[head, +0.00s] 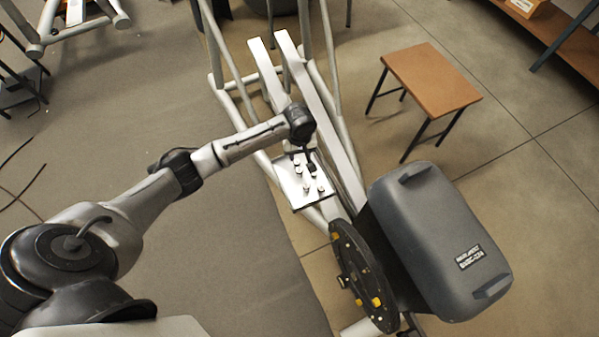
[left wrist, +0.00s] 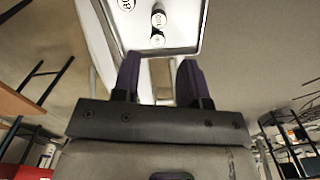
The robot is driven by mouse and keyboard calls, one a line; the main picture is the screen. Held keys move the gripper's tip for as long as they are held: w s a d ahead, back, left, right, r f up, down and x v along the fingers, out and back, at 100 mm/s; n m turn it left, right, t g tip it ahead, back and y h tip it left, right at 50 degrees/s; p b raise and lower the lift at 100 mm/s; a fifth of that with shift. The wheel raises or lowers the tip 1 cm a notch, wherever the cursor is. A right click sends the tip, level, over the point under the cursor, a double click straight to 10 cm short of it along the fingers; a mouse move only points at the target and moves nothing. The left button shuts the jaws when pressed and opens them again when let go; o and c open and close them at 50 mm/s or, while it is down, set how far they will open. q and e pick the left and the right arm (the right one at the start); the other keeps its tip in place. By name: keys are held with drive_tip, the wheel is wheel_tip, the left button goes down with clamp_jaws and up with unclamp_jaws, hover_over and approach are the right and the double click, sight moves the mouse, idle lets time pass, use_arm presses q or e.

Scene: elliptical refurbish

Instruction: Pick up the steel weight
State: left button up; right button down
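Several small steel weights stand on a white tray (head: 297,200) that rests on the elliptical frame in the head view. One weight (head: 320,188) is near the tray's front right. In the left wrist view, a weight with dark printed marks (left wrist: 158,18) and a smaller one (left wrist: 157,38) stand near the tray's rim (left wrist: 178,52), and another (left wrist: 127,4) is cut by the top edge. My left gripper (head: 307,151) is over the tray's far end. Its two dark fingers (left wrist: 160,78) are apart with nothing between them. My right gripper is not in view.
The elliptical's pale rails (head: 318,92) run beyond the tray. A dark disc (head: 360,275) and a big grey housing (head: 440,240) stand at the near right. A small brown table (head: 430,78) is farther right.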

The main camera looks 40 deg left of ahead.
use_arm(q)
wheel_tip(320, 180, down, 2)
drive_tip(key=a+b, duration=0.1)
drive_tip(key=b, duration=0.3)
hover_over(299, 170)
wheel_tip(299, 170, down, 6)
drive_tip(key=shift+r, duration=0.2)
drive_tip(key=shift+a+f, duration=0.2)
drive_tip(key=shift+f, duration=0.15)
wheel_tip(299, 170, down, 5)
drive_tip(key=b, duration=0.4)
drive_tip(key=shift+d+f, duration=0.1)
drive_tip(key=shift+d, duration=0.05)
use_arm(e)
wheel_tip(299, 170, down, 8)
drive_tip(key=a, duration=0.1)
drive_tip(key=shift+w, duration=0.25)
use_arm(q)
drive_tip(key=shift+c, duration=0.3)
clamp_jaws()
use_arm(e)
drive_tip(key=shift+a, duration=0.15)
